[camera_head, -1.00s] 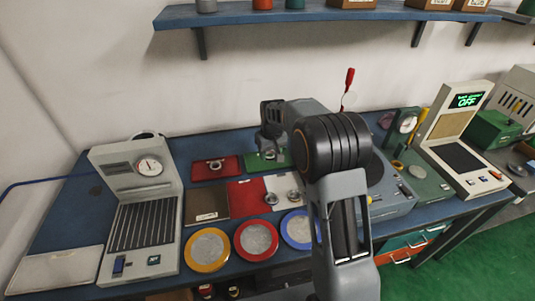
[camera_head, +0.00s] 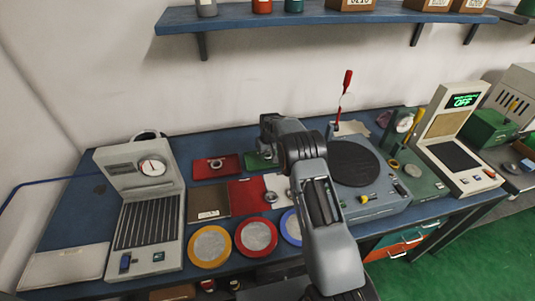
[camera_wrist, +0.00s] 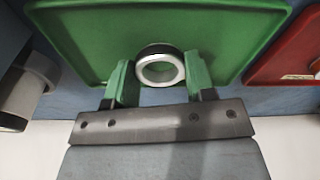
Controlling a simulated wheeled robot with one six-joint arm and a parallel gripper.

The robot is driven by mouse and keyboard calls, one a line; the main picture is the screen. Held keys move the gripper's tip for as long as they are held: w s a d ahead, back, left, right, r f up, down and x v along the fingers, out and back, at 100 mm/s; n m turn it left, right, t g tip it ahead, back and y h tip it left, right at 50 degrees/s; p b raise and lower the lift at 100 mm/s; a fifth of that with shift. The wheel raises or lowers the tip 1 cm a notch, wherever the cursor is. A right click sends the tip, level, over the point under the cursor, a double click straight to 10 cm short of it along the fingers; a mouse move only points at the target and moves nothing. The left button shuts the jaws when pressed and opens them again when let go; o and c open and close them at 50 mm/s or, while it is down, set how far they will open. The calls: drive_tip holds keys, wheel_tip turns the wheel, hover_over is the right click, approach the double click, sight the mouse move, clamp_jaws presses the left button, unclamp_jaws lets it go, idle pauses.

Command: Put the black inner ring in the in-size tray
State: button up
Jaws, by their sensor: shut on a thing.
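My gripper (camera_wrist: 158,88) is shut on a ring (camera_wrist: 150,80) with a bright silver face and a dark outer edge. The ring is between the two fingers, over the green tray (camera_wrist: 90,45); I cannot tell whether it touches the tray floor. In the head view the green tray (camera_head: 257,161) is mostly hidden behind my arm, and the ring is hidden too. No tray label naming a size can be read.
A red tray (camera_head: 229,172) with a ring in it lies left of the green one.

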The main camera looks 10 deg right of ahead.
drive_tip(key=shift+f, duration=0.35)
drive_tip(key=shift+f, duration=0.2)
drive_tip(key=o, duration=1)
drive_tip(key=shift+r, duration=0.1)
